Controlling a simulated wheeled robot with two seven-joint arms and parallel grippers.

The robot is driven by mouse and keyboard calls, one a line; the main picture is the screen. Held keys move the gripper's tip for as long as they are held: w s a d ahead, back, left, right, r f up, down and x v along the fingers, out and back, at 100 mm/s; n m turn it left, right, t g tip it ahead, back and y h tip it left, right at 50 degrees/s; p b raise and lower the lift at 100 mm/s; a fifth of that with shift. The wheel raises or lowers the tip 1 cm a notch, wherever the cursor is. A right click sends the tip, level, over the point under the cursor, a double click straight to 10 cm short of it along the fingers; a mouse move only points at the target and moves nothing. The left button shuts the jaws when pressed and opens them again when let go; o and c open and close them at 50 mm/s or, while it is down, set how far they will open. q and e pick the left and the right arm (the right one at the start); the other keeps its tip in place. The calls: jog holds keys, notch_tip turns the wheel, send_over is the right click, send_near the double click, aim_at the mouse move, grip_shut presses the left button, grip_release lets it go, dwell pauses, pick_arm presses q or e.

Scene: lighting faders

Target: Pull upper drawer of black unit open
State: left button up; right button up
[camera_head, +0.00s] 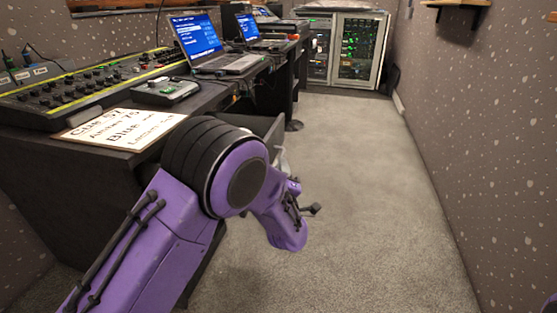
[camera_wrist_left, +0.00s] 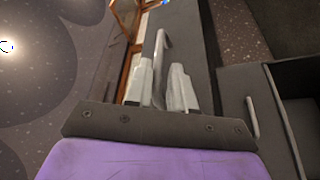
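In the left wrist view, a dark front (camera_wrist_left: 198,45) carries a pale bar handle (camera_wrist_left: 162,45). My right gripper is out of view.
On the desk stand a mixing console (camera_head: 85,85), a laptop (camera_head: 215,50), a small control box (camera_head: 165,90) and a written sign (camera_head: 120,128). A rack cabinet (camera_head: 357,50) is at the back. The carpet (camera_head: 370,190) right of my arm is clear up to the wall (camera_head: 480,120).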

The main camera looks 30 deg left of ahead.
pick_arm(q)
jog(key=v, duration=0.7)
jog(key=shift+p, duration=0.45)
jog(key=shift+a, duration=0.1)
